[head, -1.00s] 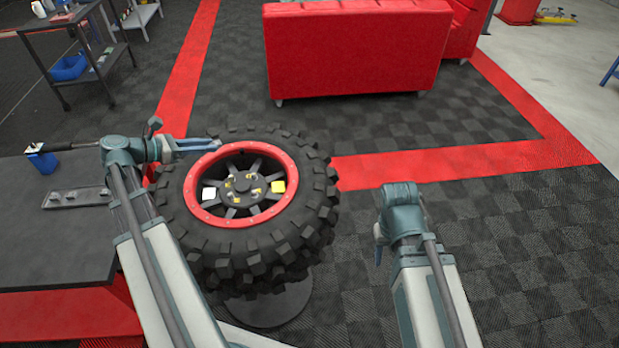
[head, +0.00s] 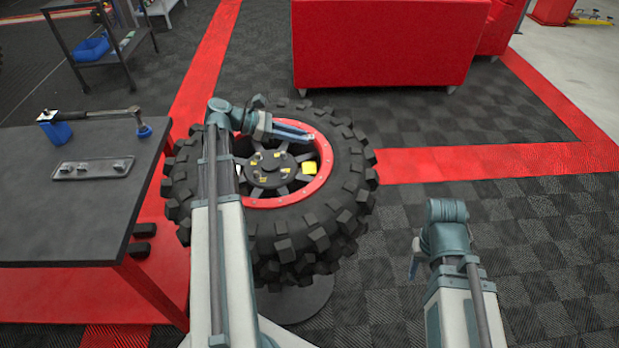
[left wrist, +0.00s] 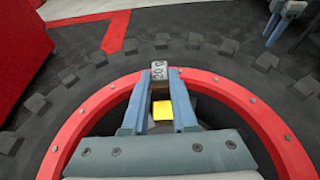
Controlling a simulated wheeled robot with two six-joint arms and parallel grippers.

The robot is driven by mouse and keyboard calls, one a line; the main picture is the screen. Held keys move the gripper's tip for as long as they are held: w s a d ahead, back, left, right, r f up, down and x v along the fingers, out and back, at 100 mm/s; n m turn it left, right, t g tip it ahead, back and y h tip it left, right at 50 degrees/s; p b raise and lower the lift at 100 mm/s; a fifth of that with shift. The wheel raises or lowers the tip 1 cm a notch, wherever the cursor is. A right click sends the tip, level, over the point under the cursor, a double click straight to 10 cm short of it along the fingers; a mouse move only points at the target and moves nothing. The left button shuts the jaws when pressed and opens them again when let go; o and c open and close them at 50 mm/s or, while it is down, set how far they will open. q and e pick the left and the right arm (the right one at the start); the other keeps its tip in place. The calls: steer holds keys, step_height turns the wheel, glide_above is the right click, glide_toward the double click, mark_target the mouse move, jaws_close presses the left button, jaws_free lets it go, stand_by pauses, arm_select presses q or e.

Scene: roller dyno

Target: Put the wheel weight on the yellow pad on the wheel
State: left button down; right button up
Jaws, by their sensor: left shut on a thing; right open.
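The big black wheel (head: 342,215) with a red rim ring (head: 324,178) lies flat on a stand. The yellow pad (head: 309,168) is on the right part of its hub face, and it also shows in the left wrist view (left wrist: 163,126). My left gripper (head: 311,138) is over the far right part of the rim, just beyond the pad. In the left wrist view its fingers are shut on the small grey wheel weight (left wrist: 159,72) at their tips. The white pad (head: 238,170) is mostly hidden by my left arm. My right gripper (head: 413,268) is open and empty over the floor.
A dark table (head: 70,220) stands at the left with a metal tray (head: 92,169), a blue cup (head: 56,131) and a long-handled tool (head: 100,114). A red couch-like block (head: 385,45) stands behind the wheel. The floor to the right is clear.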

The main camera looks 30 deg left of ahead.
mark_target(300, 168)
arm_select(q)
steer(key=f+b, duration=1)
steer(key=shift+w+d+f, duration=0.1)
steer(key=shift+d+f, duration=0.1)
stand_by(0.5)
steer(key=shift+f, duration=0.2)
steer(key=c, duration=1)
jaws_free()
steer(key=shift+r, duration=0.15)
